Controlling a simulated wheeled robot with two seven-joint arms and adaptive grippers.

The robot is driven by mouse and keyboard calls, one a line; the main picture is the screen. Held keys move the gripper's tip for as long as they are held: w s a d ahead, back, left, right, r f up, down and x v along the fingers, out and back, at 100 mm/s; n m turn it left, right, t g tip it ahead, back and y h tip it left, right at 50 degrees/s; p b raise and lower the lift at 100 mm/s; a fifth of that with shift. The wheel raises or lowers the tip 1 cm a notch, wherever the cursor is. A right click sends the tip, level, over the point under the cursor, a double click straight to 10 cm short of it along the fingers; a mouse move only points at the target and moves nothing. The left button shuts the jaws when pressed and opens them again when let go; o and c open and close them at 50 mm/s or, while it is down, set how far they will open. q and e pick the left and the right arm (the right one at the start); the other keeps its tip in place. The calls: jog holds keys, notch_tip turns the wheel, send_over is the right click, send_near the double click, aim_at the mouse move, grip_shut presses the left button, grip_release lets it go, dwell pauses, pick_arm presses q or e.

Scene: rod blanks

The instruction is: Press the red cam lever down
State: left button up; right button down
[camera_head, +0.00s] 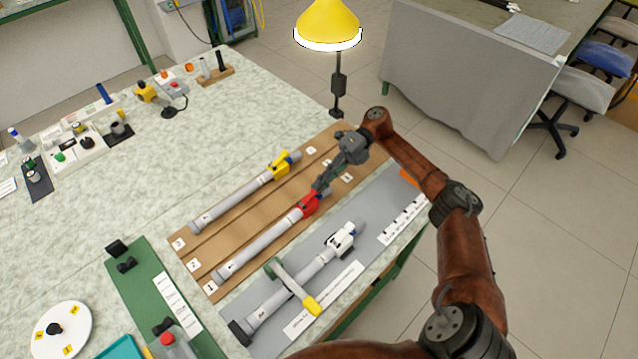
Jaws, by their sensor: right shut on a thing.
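The red cam lever (307,205) sits at the upper right end of a grey rod (262,243) lying in a slot of the brown board (205,285). My right gripper (318,192) reaches down from the upper right, its fingers at the red part. It is shut on the red cam lever; the fingers partly cover the lever, and its exact angle is hard to tell. A second grey rod (232,204) with a yellow lever (281,166) lies in another slot, apart from the gripper. My left gripper is not in view.
A green board (150,285) lies at left. A yellow lamp (328,22) stands behind. The table's middle left is clear.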

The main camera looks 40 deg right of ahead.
dwell(0.5)
jog(key=c, duration=2)
grip_release()
jog(key=shift+c, duration=0.2)
jog(key=shift+d, duration=0.1)
jog(key=shift+v, duration=3.7)
jog(key=shift+f, duration=0.15)
